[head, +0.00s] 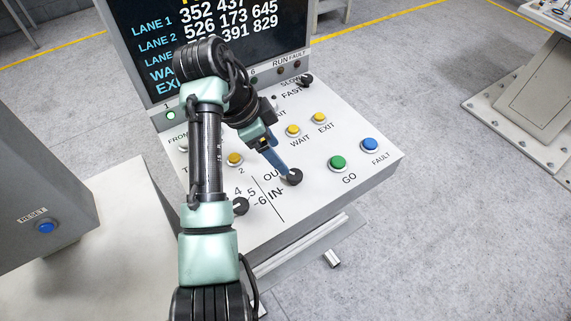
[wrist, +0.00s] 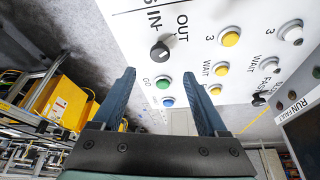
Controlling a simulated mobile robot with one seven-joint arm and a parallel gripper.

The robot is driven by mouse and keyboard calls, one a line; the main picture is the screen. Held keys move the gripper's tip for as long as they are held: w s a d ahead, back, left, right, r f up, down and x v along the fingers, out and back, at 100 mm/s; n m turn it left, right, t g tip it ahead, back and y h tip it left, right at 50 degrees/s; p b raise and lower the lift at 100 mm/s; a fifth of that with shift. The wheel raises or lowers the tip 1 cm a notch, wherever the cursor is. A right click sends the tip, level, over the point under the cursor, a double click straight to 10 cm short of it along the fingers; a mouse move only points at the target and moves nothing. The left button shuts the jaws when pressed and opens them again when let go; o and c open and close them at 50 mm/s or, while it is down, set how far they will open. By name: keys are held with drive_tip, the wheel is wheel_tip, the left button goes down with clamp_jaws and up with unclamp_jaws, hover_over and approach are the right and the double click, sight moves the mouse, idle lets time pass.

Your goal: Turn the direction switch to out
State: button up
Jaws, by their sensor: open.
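The direction switch (head: 293,177) is a round black knob on the sloped white panel, beside the printed words OUT and IN. It also shows in the wrist view (wrist: 160,51), beyond the fingertips and between them in the picture. A pale mark shows on the knob, but which word it points to is too small to tell. In the wrist view, my gripper (wrist: 159,73) is open with nothing between the fingers. Whether a finger touches the knob I cannot tell.
A green GO button (head: 338,163) and a blue FAULT button (head: 370,145) sit right of the switch. Yellow WAIT (head: 292,131) and EXIT (head: 319,118) buttons are behind it. Another black knob (head: 240,206) is to the left. A display screen (head: 210,40) rises behind the panel.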

drive_tip(key=shift+p+v, duration=0.65)
drive_tip(key=shift+v, duration=1.35)
